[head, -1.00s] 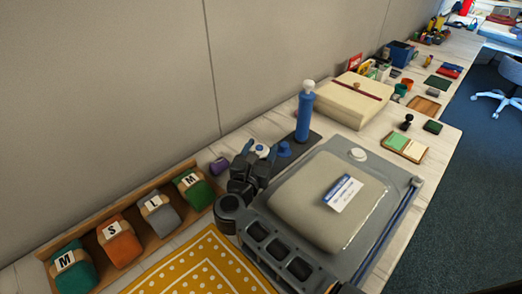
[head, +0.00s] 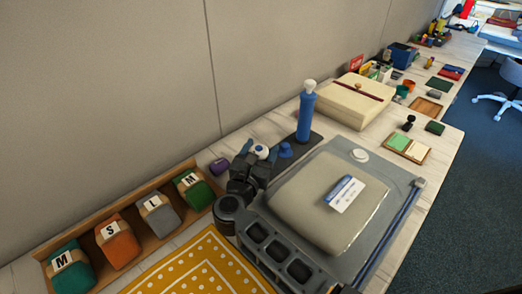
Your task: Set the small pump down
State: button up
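My gripper (head: 251,160) is at the back left corner of the grey tray, low over the table. A small round white-and-blue top (head: 262,151) shows between its dark parts, and I take it for the small pump. The rest of that pump and the fingertips are hidden, so I cannot tell whether it touches the table. A taller blue pump (head: 305,115) with a white knob stands upright on a dark base (head: 303,143), just right of the gripper. A low blue piece (head: 285,150) sits between them on that base.
The grey tray (head: 404,186) carries a beige cushion with a label (head: 345,194). A purple roll (head: 219,166) lies left of the gripper. A wooden rack (head: 154,241) of labelled rolls and a yellow dotted mat (head: 203,264) are in front. A cream case (head: 352,98) stands behind.

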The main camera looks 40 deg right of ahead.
jog(key=o, duration=0.4)
jog(key=shift+s+d+f, duration=0.1)
jog(key=shift+s+f, duration=0.1)
jog(key=shift+f, duration=0.3)
jog(key=shift+s+f, duration=0.15)
jog(key=shift+f, duration=0.3)
jog(key=shift+w+r+v, duration=0.1)
jog(key=shift+r+v, duration=0.2)
jog(key=shift+v, duration=0.95)
jog(key=shift+w+r+v, duration=0.1)
jog(key=shift+r+v, duration=0.15)
jog(key=shift+v, duration=1.05)
jog(key=shift+w+r+v, duration=0.1)
jog(key=shift+r+v, duration=0.2)
jog(key=shift+v, duration=0.95)
